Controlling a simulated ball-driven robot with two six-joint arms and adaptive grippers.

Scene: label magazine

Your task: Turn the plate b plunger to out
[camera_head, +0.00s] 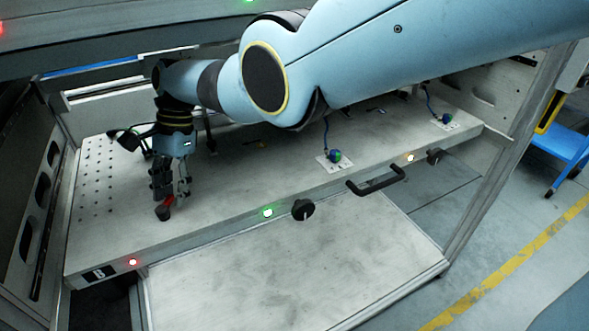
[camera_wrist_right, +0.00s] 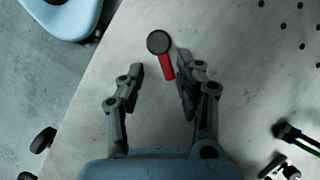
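The plate b plunger (camera_head: 163,213) has a dark round knob and a red bar. It stands near the left front of the grey plate (camera_head: 230,195), whose front edge carries a "B" label (camera_head: 99,273). In the right wrist view the knob (camera_wrist_right: 158,42) lies just beyond the fingertips, and the red bar (camera_wrist_right: 167,68) runs back between the fingers, closer to the right-hand finger. My right gripper (camera_head: 172,190) points down over the plunger with its fingers apart. I cannot tell whether the right-hand finger touches the bar. My left gripper is not in view.
The plate's front edge has a black handle (camera_head: 376,181), dark knobs (camera_head: 303,210) and (camera_head: 435,156), and small lights. Two blue-green ball fittings with cables (camera_head: 334,157) and (camera_head: 446,118) stand on the plate. Holes (camera_head: 95,175) mark its left end. My right arm spans above.

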